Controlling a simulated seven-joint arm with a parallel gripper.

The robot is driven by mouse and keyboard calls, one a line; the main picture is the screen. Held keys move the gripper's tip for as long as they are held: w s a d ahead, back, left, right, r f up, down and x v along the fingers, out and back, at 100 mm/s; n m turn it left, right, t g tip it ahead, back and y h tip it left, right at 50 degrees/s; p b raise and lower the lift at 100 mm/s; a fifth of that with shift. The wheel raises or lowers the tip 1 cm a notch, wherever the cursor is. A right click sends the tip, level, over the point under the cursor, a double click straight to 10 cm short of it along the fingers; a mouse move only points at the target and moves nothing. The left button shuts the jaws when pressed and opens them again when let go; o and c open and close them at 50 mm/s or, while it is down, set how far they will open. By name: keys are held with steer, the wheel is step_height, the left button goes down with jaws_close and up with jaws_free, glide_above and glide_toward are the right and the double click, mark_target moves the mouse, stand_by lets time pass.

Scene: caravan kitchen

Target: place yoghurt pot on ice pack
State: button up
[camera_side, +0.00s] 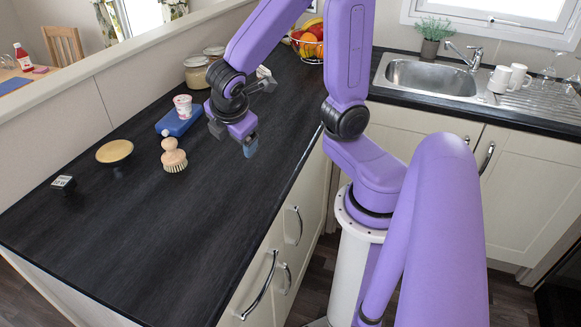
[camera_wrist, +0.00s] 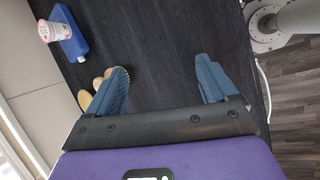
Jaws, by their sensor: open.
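The yoghurt pot (camera_side: 183,106) is small, white and pink, and sits upright on the blue ice pack (camera_side: 167,124) on the dark worktop.
A wooden brush (camera_side: 174,156) stands in front of the ice pack. Jars (camera_side: 196,72) and a fruit bowl (camera_side: 308,40) stand behind. The front worktop is clear.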

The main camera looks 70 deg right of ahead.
steer(key=s+a+m+g+y, duration=0.1)
steer(key=s+a+y, duration=0.1)
steer(key=s, duration=0.5)
steer(key=s+a+m+g+y, duration=0.1)
steer(key=s+a+g+y, duration=0.1)
steer(key=s, duration=0.6)
steer(key=shift+a+y, duration=0.7)
steer(key=shift+a, duration=0.35)
